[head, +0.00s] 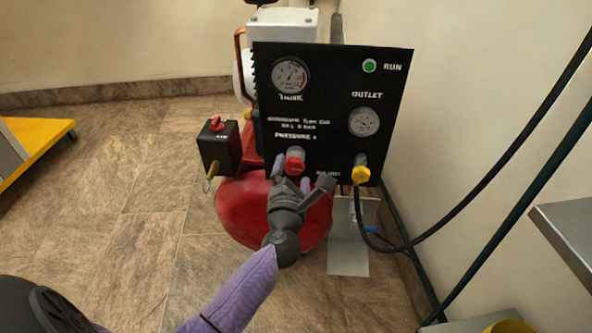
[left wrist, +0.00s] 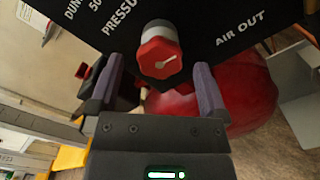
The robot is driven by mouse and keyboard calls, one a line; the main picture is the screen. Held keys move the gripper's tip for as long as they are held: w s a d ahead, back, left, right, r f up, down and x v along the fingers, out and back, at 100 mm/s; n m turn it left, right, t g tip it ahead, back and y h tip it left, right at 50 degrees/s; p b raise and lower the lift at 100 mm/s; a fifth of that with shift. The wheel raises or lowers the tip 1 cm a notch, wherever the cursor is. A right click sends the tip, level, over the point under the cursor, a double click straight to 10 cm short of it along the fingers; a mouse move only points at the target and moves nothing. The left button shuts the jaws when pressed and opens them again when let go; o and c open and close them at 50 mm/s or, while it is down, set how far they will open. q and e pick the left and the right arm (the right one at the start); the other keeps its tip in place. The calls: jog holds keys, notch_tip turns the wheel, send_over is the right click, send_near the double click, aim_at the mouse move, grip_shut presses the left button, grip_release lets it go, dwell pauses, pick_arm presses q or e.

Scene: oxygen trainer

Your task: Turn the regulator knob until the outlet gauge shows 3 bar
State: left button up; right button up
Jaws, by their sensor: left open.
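The red regulator knob (head: 295,162) sits low on the black panel (head: 335,75), below the "PRESSURE" label. In the left wrist view the knob (left wrist: 160,57) has a pale pointer line on its face. The outlet gauge (head: 364,122) is at the right of the panel; its needle is too small to read. My left gripper (head: 304,180) is open in front of the panel. In the left wrist view its fingers (left wrist: 157,90) stand apart on either side below the knob, with no contact visible. My right gripper is not in view.
The tank gauge (head: 291,75) is at the panel's upper left. A yellow fitting (head: 361,172) with a black hose (head: 480,185) is right of the knob. A black box with a red switch (head: 219,147) stands left. A red tank (head: 243,209) is below.

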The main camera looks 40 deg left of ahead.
pick_arm(q)
jog(key=shift+w+a+f, duration=0.15)
jog(key=shift+w+a, duration=0.25)
jog(key=shift+w, duration=0.2)
jog(key=shift+w+a+b, duration=0.25)
jog(key=shift+w+b, duration=0.05)
jog(key=shift+w, duration=0.15)
jog(key=c, duration=1.3)
jog(key=shift+r+p, duration=0.3)
jog(key=shift+r+m+p, duration=0.15)
jog(key=shift+m+p, duration=0.35)
jog(key=shift+m, duration=0.5)
jog(key=shift+f, duration=0.35)
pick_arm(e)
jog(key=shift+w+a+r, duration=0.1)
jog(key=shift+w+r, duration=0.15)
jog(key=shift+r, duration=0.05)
